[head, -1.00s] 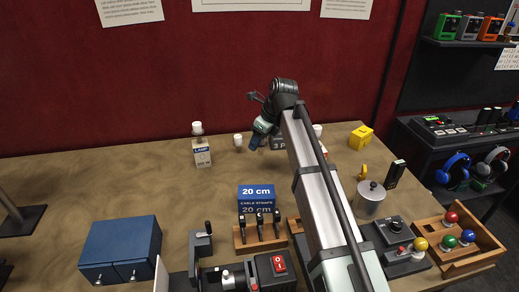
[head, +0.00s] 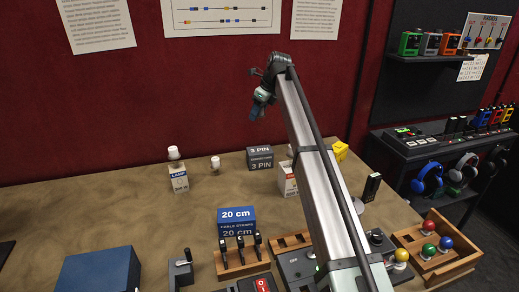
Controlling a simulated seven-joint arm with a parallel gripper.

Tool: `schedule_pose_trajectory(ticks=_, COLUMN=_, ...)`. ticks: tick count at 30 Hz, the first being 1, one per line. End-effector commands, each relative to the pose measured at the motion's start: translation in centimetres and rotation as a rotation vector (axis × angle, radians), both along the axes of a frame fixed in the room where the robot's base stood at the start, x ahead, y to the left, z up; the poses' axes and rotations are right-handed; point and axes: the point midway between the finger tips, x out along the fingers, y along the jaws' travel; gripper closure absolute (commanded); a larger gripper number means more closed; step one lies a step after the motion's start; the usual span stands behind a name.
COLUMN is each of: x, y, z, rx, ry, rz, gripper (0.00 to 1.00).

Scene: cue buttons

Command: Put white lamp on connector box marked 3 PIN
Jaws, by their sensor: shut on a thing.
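The dark grey connector box marked 3 PIN (head: 259,158) stands on the table, left of my arm, with nothing visible on its top. A white lamp (head: 174,153) is on top of the box marked LAMP (head: 179,178) at the left. Another small white lamp-like piece (head: 215,162) stands on the table between these boxes. My gripper (head: 254,114) is high above the 3 PIN box, pointing down, shut. A dark blue piece shows at its tip; I cannot tell whether this is the fingers or the held thing.
A white and red box (head: 287,182) is partly behind my arm, with a white piece above it. A blue 20 cm box (head: 237,222), a rack (head: 242,262) of black pieces and a blue case (head: 99,275) stand nearer.

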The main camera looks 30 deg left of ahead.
Motion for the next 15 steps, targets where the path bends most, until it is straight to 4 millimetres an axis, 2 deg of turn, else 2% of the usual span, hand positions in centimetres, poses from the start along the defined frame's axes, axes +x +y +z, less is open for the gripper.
schedule_pose_trajectory(ticks=5, x=-0.3, y=-0.1, z=-1.5, rx=-0.005, ry=0.000, rz=0.022, gripper=0.85)
schedule_pose_trajectory(ticks=12, x=-0.3, y=-0.2, z=-5.3, rx=-0.005, ry=0.000, rz=0.022, gripper=0.85)
schedule_pose_trajectory(ticks=15, x=-0.3, y=-0.1, z=-6.2, rx=-0.005, ry=0.000, rz=0.022, gripper=0.85)
